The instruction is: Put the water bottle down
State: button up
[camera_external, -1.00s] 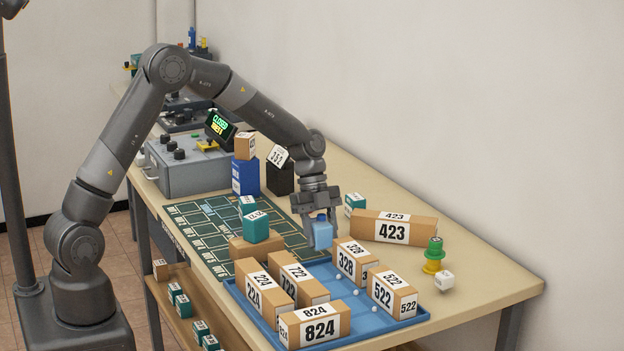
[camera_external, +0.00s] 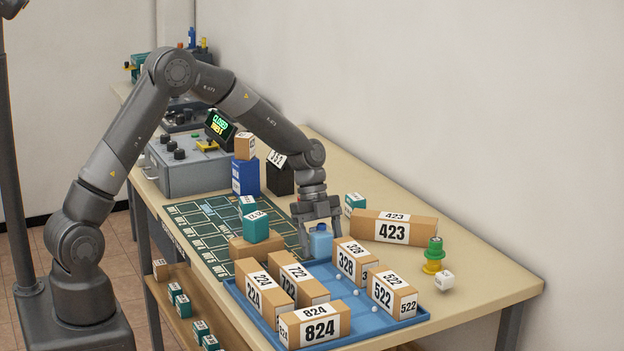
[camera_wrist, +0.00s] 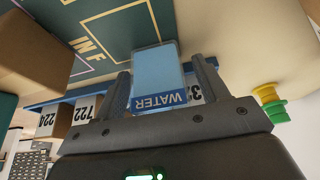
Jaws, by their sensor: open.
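The water bottle (camera_external: 320,242) is light blue and stands upright on the table by the back edge of the blue tray. In the wrist view the bottle (camera_wrist: 157,75) shows its dark blue WATER label between the fingers. My gripper (camera_external: 320,232) is open around the bottle, with a finger on either side. In the wrist view, my gripper (camera_wrist: 165,88) shows a gap beside the bottle.
The blue tray (camera_external: 352,343) in front holds several numbered boxes, with box 328 (camera_external: 352,262) close to the bottle. A brown box with a teal block (camera_external: 256,228) stands to the left. Box 423 (camera_external: 393,228) lies to the right. A bare table strip lies along the wall.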

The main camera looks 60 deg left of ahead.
jog(key=v, duration=1.2)
jog(key=s+d+r+n+y, duration=0.1)
jog(key=s+r+n, duration=0.2)
jog(key=s+r, duration=0.3)
jog(key=s+r+n+t+y, duration=0.1)
jog(key=s+n, duration=0.6)
jog(key=s, duration=0.7)
jog(key=s+r+n+t+y, duration=0.2)
jog(key=s+r+n+t, duration=0.2)
jog(key=s+n, duration=0.4)
jog(key=shift+s+d+r+t, duration=0.3)
jog(key=shift+s+r, duration=0.2)
jog(key=shift+s, duration=2.75)
